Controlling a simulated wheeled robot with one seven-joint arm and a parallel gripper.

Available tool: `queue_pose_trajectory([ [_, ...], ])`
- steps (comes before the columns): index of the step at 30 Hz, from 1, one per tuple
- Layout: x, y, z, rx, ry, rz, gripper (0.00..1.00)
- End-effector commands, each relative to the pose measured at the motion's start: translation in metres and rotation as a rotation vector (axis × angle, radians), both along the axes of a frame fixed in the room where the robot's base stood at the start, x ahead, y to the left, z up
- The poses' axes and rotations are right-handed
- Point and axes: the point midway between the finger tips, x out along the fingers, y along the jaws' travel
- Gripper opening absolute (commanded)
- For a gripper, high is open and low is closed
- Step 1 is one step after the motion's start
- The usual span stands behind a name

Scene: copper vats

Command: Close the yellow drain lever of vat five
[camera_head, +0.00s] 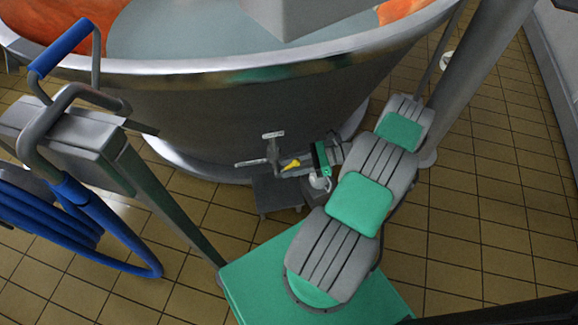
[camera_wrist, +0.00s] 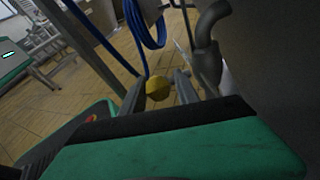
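The yellow drain lever (camera_head: 291,164) sits on the grey drain valve (camera_head: 272,150) low on the side of the big metal vat (camera_head: 240,115). In the wrist view the lever's yellow end (camera_wrist: 158,88) shows between the two fingers of my gripper (camera_wrist: 161,82). The fingers stand apart, one on each side of it. Whether either finger touches it I cannot tell. In the head view my gripper (camera_head: 307,170) is just right of the lever, partly hidden by my wrist. A grey bent pipe (camera_wrist: 208,55) is right of the fingers. No vat number is readable.
A blue hose (camera_head: 60,225) hangs coiled on a metal stand (camera_head: 75,135) at the left; it also shows in the wrist view (camera_wrist: 150,25). A grey post (camera_head: 470,80) rises right of my arm. Tiled floor (camera_head: 480,220) is open at the right.

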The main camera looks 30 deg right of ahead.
Motion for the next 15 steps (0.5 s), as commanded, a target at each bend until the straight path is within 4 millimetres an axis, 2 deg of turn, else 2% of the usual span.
queue_pose_trajectory([
  [4, 0.000, -0.001, 0.007, -0.001, 0.000, 0.000, 0.37],
  [8, 0.001, 0.000, 0.033, -0.002, -0.001, 0.001, 0.37],
  [15, -0.039, 0.013, 0.089, 0.000, 0.001, -0.002, 0.37],
])
